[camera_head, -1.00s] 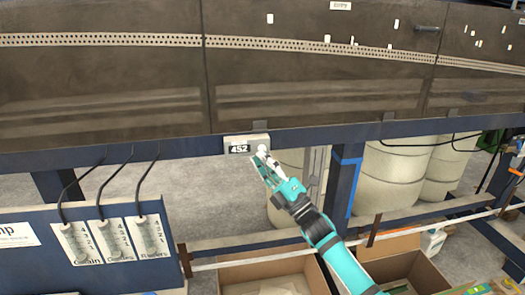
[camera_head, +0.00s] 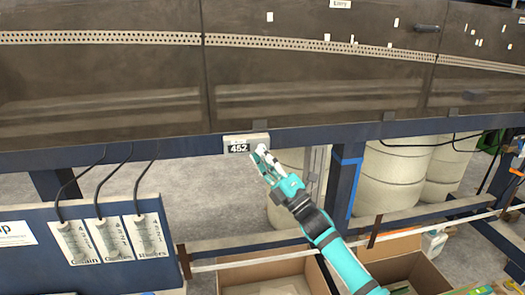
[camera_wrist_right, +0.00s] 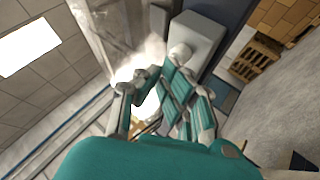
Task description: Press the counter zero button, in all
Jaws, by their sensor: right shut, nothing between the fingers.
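The counter (camera_head: 238,148) is a small pale box on the blue beam under the dark machine panels, and its display reads 452. Its right end, where a whitish round part shows, is partly covered by my right gripper (camera_head: 260,153). The gripper is shut and empty, its tips at or very near that end; I cannot tell whether they touch. In the right wrist view the counter is a pale box (camera_wrist_right: 203,32) with a round white button (camera_wrist_right: 180,52) just beyond the teal-and-grey fingers (camera_wrist_right: 165,78). My left gripper is out of view.
The blue beam (camera_head: 180,148) runs across behind the counter. A blue panel with labelled cards (camera_head: 113,238) and black cables stands at the lower left. Open cardboard boxes (camera_head: 275,274) lie below my right arm. Pale drums (camera_head: 390,177) stand behind.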

